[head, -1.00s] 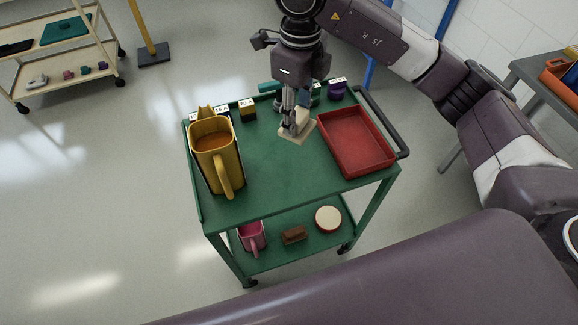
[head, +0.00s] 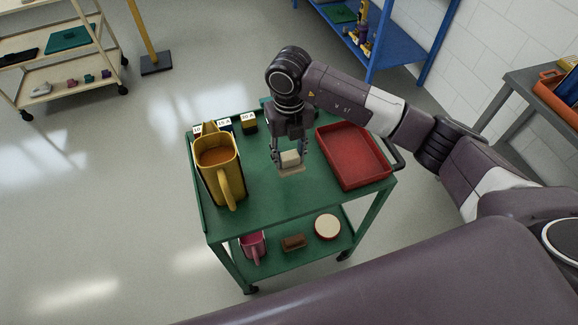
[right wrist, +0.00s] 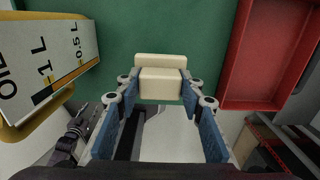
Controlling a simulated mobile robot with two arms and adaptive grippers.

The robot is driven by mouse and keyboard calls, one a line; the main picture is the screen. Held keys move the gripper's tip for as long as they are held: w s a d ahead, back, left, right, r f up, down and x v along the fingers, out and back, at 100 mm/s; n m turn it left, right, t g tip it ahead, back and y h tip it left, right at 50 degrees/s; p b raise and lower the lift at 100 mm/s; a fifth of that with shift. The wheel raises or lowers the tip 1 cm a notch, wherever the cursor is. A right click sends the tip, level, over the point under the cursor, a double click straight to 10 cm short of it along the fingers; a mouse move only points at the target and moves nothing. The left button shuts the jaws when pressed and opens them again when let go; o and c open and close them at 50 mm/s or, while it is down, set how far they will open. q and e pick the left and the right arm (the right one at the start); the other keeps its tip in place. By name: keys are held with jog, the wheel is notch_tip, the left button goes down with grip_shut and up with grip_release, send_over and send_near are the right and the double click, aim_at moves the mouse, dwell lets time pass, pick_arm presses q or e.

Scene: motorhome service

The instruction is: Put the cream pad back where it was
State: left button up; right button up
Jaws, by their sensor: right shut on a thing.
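The cream pad (head: 290,158) is a pale block with a wider, flat part below it. It is between the fingertips of my right gripper (head: 289,155), which is shut on it over the green cart top (head: 270,195), left of the red tray. In the right wrist view the pad (right wrist: 160,85) sits between the two blue-lined fingers (right wrist: 160,95), with green surface beyond it. I cannot tell exactly how far it is above the cart top.
A yellow oil jug (head: 220,168) stands at the cart's left, and the red tray (head: 355,155) at its right. The lower shelf holds a pink jug (head: 252,246), brown block (head: 293,242) and round cream-topped thing (head: 327,226).

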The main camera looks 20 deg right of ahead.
aim_at(289, 163)
notch_tip(289, 163, down, 3)
jog(key=shift+f, duration=0.1)
notch_tip(289, 163, down, 3)
jog(key=shift+f+p, duration=0.2)
jog(key=shift+p, duration=0.55)
jog(key=shift+f, duration=0.4)
jog(key=shift+f, duration=0.1)
jog(key=o, duration=1.1)
